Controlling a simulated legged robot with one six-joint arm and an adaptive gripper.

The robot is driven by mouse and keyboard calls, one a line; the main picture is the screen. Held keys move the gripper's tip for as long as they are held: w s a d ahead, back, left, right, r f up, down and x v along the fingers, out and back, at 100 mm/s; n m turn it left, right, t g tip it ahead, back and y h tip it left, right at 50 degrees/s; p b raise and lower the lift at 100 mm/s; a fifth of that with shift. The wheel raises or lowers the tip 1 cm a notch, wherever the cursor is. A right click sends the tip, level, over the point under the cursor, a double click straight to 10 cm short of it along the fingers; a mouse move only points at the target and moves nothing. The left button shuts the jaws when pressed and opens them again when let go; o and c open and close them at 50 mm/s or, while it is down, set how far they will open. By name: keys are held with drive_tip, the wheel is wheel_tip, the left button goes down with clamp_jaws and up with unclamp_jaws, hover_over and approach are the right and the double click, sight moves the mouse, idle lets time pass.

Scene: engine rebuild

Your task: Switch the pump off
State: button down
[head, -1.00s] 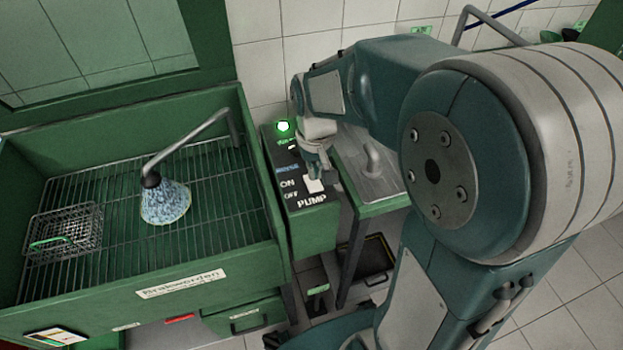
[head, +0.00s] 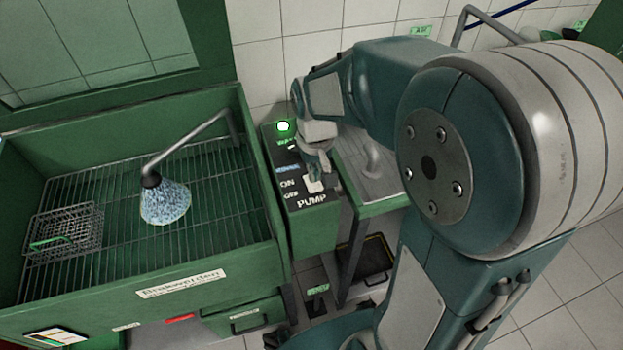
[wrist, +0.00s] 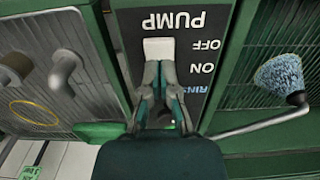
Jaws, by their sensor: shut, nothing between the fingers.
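The pump switch is a white rocker (head: 314,185) on a dark panel lettered ON, OFF and PUMP, on top of a green control box (head: 312,228). A green lamp (head: 283,127) glows at the panel's far end. In the wrist view the white rocker (wrist: 158,48) sits beside the word OFF, just beyond my fingertips. My gripper (wrist: 158,68) is shut and empty, pointing at the rocker; its tips are at or very near the rocker's edge, and I cannot tell whether they touch. It also shows above the panel in the head view (head: 319,174).
The green wash basin (head: 208,277) with a wire grate stands to the left. A metal sink (head: 378,188) adjoins the box on the right.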

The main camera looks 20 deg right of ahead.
sight(315, 186)
drive_tip(key=shift+f, duration=1.4)
idle(1.2)
drive_tip(key=shift+r, duration=3.55)
drive_tip(key=shift+s+r, duration=0.15)
drive_tip(key=s+r+t, duration=0.2)
drive_tip(key=s+r, duration=0.1)
drive_tip(key=s, duration=0.4)
drive_tip(key=s+r+t, duration=0.3)
drive_tip(key=s+r, duration=0.1)
drive_tip(key=s, duration=0.3)
drive_tip(key=shift+t, duration=0.3)
